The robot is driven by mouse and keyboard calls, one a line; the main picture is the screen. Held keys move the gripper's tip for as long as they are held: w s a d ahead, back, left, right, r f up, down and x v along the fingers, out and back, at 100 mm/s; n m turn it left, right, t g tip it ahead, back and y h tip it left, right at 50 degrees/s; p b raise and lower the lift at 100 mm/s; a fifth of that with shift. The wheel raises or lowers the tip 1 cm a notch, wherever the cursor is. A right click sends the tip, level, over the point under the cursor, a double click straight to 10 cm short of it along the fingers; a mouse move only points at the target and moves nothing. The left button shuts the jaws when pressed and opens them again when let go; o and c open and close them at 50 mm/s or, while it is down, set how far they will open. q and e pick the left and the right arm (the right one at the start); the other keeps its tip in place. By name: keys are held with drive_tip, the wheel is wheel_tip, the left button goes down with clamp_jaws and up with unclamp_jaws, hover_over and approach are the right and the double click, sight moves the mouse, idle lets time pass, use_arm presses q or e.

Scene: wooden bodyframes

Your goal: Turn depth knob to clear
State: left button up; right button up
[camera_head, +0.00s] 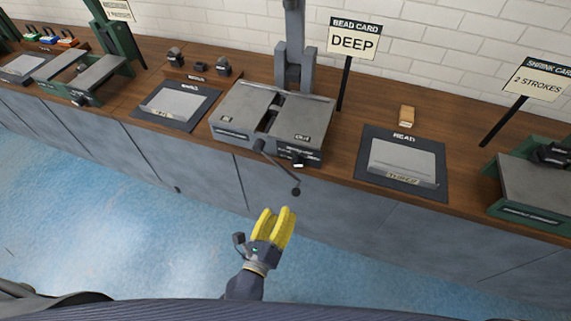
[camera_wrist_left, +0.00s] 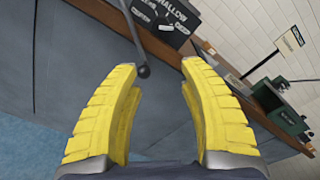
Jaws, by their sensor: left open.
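The grey bead machine (camera_head: 272,112) stands on the bench. The depth knob (camera_head: 298,164) is a small dark knob with a light mark, low on its front right face. In the left wrist view the knob (camera_wrist_left: 164,25) shows at the top, beside lettering ending in "HALLOW"; its exact setting is too small to tell. A thin dark lever with a ball end (camera_head: 296,192) hangs out in front of the machine. My left gripper (camera_head: 276,211), with yellow fingers, is open and empty in front of the bench. The lever's ball (camera_wrist_left: 143,72) shows near its fingertips, apparently not gripped. My right gripper is not in view.
A card reading "DEEP" (camera_head: 353,41) stands behind the machine. A mat marked "BEAD" (camera_head: 437,160) lies to its right with a grey panel. Green machines (camera_head: 540,188) stand at the far right and left. The floor before the bench is clear.

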use_arm(q)
drive_tip(key=r+m, duration=0.1)
drive_tip(key=m, duration=0.1)
approach(296, 166)
drive_tip(key=shift+t+y, duration=0.3)
drive_tip(key=x, duration=1)
drive_tip(key=shift+w+d+f, duration=0.1)
drive_tip(key=shift+d+f, duration=0.05)
clamp_jaws()
